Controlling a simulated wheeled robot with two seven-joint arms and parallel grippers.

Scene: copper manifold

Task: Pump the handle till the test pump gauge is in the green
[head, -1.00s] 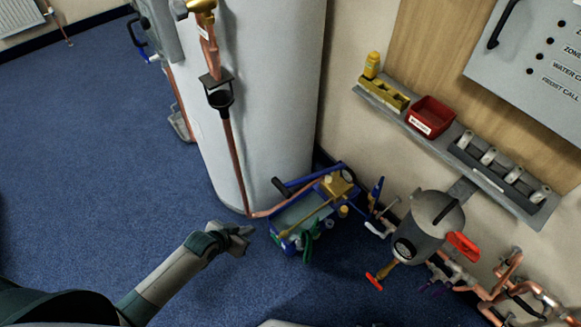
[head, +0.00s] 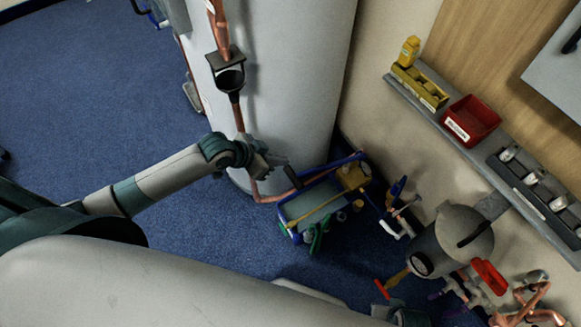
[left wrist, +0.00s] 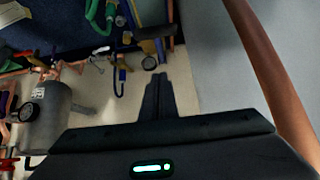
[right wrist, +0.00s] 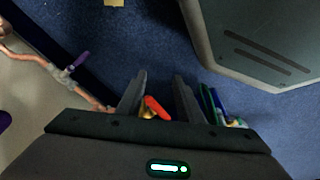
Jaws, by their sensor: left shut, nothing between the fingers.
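The test pump (head: 312,208) is a blue-edged tray on the floor beside the white cylinder, with a yellow block (head: 353,174) at its far end. Its handle ends in a black grip (head: 293,177); the grip also shows in the left wrist view (left wrist: 155,32). A dark round gauge (head: 364,166) sits by the block; its reading is too small to tell. My left gripper (head: 276,162) is shut and empty, close to the grip; I cannot tell whether they touch. In the right wrist view my right gripper (right wrist: 158,82) is open, with an orange-red handle (right wrist: 155,106) seen between its fingers.
A copper pipe (head: 239,117) runs down the white cylinder (head: 290,80) close to my left gripper. A grey vessel (head: 455,240) with red-handled valves and copper pipework stands to the right. A wall shelf (head: 465,150) holds a red bin (head: 472,118). Blue carpet is clear on the left.

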